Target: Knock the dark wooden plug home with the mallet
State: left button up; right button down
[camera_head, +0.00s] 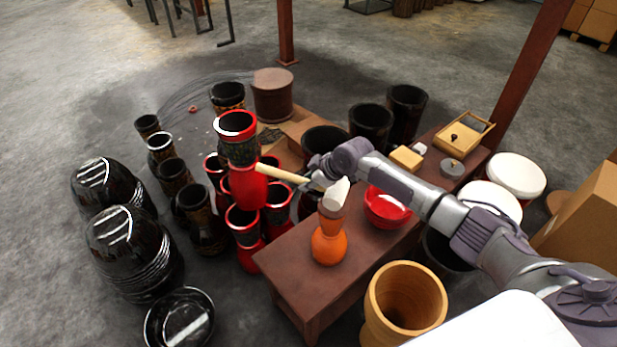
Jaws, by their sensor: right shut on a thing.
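The mallet shows a pale wooden handle (282,173) pointing left and a whitish head (337,193). My right gripper (318,174) is shut on the mallet's handle and holds it above the table. The mallet's head is right over an orange gourd-shaped vessel (328,246) standing upright on the table's left part. A brown piece, which looks like the wooden plug (331,212), sits at the vessel's top, its upper end partly hidden by the head. I cannot tell whether head and plug touch. My left gripper is not in view.
The brown table (290,268) also bears a red bowl (386,212), a yellow block (406,158), a grey round piece (452,169) and a wooden box (464,137). Red and black drums (248,188) crowd its left side. A tan drum (404,300) stands in front.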

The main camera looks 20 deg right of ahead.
jog(key=shift+r+p, duration=2)
jog(key=shift+r, duration=0.25)
notch_tip(320, 180, up, 5)
jog(key=p, duration=0.4)
jog(key=shift+r+p, duration=0.1)
jog(key=shift+p, duration=0.25)
